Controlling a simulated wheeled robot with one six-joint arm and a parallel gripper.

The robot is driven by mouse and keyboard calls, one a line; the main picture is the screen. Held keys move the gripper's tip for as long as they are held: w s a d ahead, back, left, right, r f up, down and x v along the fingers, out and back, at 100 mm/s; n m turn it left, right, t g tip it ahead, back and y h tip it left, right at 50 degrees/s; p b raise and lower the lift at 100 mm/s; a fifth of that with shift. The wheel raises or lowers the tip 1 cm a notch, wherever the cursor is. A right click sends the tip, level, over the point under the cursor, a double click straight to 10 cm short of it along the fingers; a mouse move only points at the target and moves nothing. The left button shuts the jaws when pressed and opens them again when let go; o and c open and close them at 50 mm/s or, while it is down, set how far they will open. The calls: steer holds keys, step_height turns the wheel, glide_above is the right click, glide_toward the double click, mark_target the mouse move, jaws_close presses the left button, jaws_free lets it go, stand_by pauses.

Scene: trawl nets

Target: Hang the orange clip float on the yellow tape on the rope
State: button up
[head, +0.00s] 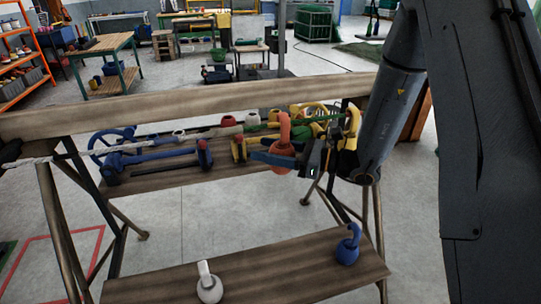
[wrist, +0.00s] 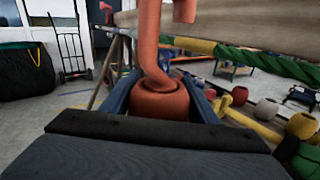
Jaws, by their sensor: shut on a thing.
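The orange clip float (head: 281,158) is held upright in my gripper (head: 288,158), at the right part of the rope (head: 150,144). In the wrist view the float's round body (wrist: 158,100) sits between the two blue fingers, and its hook (wrist: 150,45) rises with the tip bent to the right. The yellow tape (wrist: 200,46) is wrapped round the rope just right of the hook stem, below the tip's height. The green rope (wrist: 262,62) continues to the right of it. I cannot tell whether the rope lies inside the hook.
A wooden beam (head: 190,108) runs behind the rope. A shelf (head: 190,178) below it holds tools and floats. A white clip float (head: 208,287) and a blue clip float (head: 347,248) are on the lower front plank (head: 275,268).

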steer(key=shift+w+a+f+b, duration=0.2)
steer(key=shift+w+f+b, duration=0.3)
steer(key=shift+w, duration=0.2)
steer(key=shift+w+a+f+b, duration=0.2)
steer(key=shift+w+f+b, duration=0.3)
steer(key=shift+w, duration=0.15)
steer(key=shift+w+a+f+b, duration=0.2)
steer(key=shift+w+f+b, duration=0.25)
steer(key=shift+w, duration=0.25)
steer(key=o, duration=1.1)
steer(key=shift+o, duration=0.2)
